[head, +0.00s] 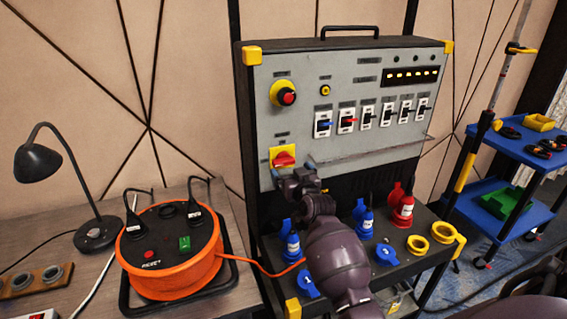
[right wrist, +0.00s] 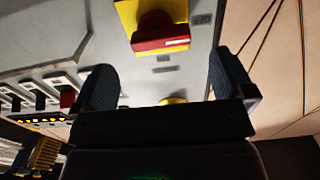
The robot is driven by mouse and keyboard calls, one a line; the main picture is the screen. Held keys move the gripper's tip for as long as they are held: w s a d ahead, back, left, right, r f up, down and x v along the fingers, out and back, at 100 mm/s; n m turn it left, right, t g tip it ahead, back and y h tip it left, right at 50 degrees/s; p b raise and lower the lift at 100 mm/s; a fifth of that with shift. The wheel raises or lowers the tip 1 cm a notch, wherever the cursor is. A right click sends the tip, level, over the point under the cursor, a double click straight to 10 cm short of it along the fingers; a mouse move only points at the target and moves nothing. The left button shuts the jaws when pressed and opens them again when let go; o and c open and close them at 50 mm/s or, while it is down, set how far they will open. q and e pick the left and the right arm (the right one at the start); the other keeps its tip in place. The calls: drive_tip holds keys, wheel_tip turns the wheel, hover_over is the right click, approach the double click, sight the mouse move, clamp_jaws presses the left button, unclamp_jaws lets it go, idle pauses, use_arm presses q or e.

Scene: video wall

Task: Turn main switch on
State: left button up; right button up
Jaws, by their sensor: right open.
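The main switch, a red rotary handle on a square yellow plate (head: 282,157), is at the lower left of the grey panel (head: 350,105). Its handle lies roughly horizontal in the head view. In the right wrist view the red handle (right wrist: 160,43) is at the top centre, beyond the fingertips. My right gripper (head: 292,171) is just below and in front of the switch in the head view. In the right wrist view its two dark fingers (right wrist: 165,78) are spread wide with nothing between them. I cannot tell any contact with the panel. My left gripper is not in view.
A yellow-based red button (head: 286,97) and a row of breakers (head: 367,116) sit higher on the panel. Blue and red plugs (head: 402,205) stand on the ledge below. An orange cable reel (head: 170,265) and lamp (head: 95,232) stand left; a blue trolley (head: 520,150) stands right.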

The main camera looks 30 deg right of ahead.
sight(285, 163)
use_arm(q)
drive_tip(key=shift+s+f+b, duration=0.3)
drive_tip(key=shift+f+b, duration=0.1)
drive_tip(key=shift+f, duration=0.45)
use_arm(e)
drive_tip(key=x, duration=0.6)
drive_tip(key=shift+w, duration=0.35)
drive_tip(key=c, duration=0.9)
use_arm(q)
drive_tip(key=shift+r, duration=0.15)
